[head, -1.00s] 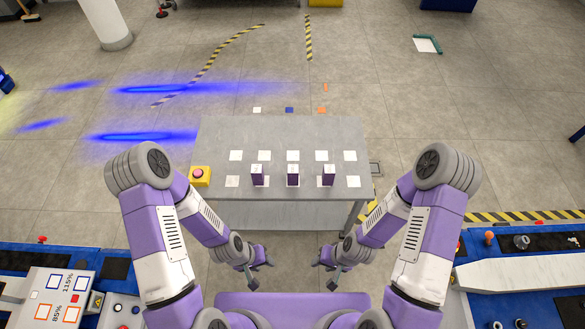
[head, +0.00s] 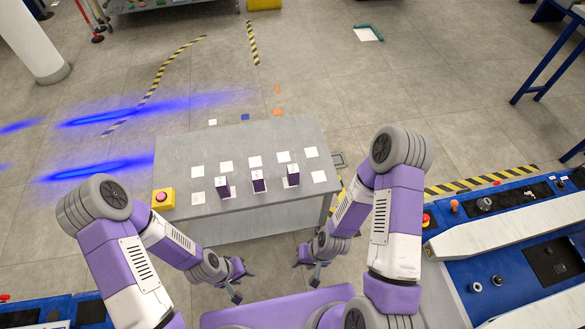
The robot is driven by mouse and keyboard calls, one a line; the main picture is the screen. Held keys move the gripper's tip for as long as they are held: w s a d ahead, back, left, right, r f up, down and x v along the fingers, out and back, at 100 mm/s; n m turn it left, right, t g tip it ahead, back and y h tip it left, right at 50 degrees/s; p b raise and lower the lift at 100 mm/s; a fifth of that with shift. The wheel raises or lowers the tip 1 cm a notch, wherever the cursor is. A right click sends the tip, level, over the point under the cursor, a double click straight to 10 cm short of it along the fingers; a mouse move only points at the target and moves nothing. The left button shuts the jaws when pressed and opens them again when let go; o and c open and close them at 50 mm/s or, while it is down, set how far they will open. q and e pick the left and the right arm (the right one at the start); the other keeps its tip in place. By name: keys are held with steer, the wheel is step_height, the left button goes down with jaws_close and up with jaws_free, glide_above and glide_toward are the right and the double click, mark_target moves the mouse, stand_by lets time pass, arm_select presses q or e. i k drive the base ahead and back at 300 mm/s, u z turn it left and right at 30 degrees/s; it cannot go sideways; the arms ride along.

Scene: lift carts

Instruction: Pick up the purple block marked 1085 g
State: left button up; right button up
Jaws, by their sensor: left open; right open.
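Three purple blocks with white tops stand upright in a row on the grey table (head: 215,218): a left one (head: 223,188), a middle one (head: 258,182) and a right one (head: 292,177). Marks on their tops are too small to read, so I cannot tell which is 1085 g. My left gripper (head: 242,284) is open and empty, in front of the table's near edge. My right gripper (head: 307,270) is also open and empty, to its right and apart from the table and blocks.
White square patches lie around the blocks. A yellow box with a red button (head: 163,198) sits at the table's left corner. A blue bench with a white beam (head: 510,235) stands at right. A white column (head: 32,45) is far left. The floor beyond the table is open.

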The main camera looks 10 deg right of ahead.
mark_target(258, 178)
steer(key=k, duration=0.5)
steer(key=u, duration=1.2)
steer(key=i, duration=1)
steer(key=z, duration=1.8)
